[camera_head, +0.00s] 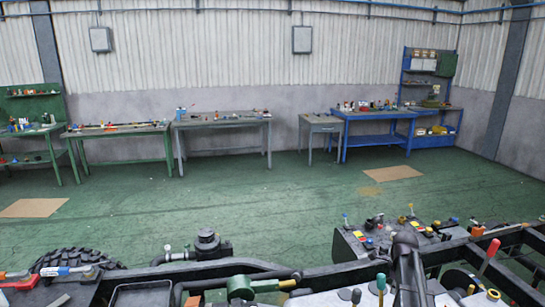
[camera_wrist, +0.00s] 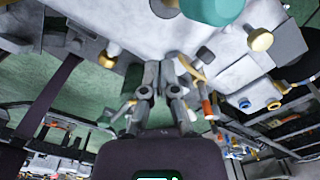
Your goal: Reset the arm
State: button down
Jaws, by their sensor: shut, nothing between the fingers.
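My gripper (camera_wrist: 160,75) shows in the wrist view, its two grey fingers together with nothing between them. It points at a pale grey panel (camera_wrist: 215,62) of the chassis frame; I cannot tell whether the fingertips touch it. A teal knob (camera_wrist: 212,8) and a brass knob (camera_wrist: 260,40) stand on the panel beyond and to the right of the fingers. In the head view, a dark upright arm-like part (camera_head: 408,262) stands at the lower right among the chassis parts; the fingers cannot be made out there.
The chassis frame (camera_head: 230,268) fills the front of the head view, with a tyre (camera_head: 78,259), a red-handled lever (camera_head: 489,255) and a lever box (camera_head: 365,240). Green floor (camera_head: 220,210) is open behind it. Workbenches (camera_head: 225,123) line the far wall.

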jog(key=s+a+n, duration=0.7)
jog(key=a+n, duration=0.4)
jog(key=n, duration=0.2)
jog(key=s+a+f+n+b, duration=0.1)
jog(key=s+a+n, duration=0.6)
jog(key=a+n, duration=0.5)
jog(key=shift+s+a+f+n, duration=0.15)
jog(key=shift+s+n, duration=0.1)
jog(key=shift+n, duration=0.15)
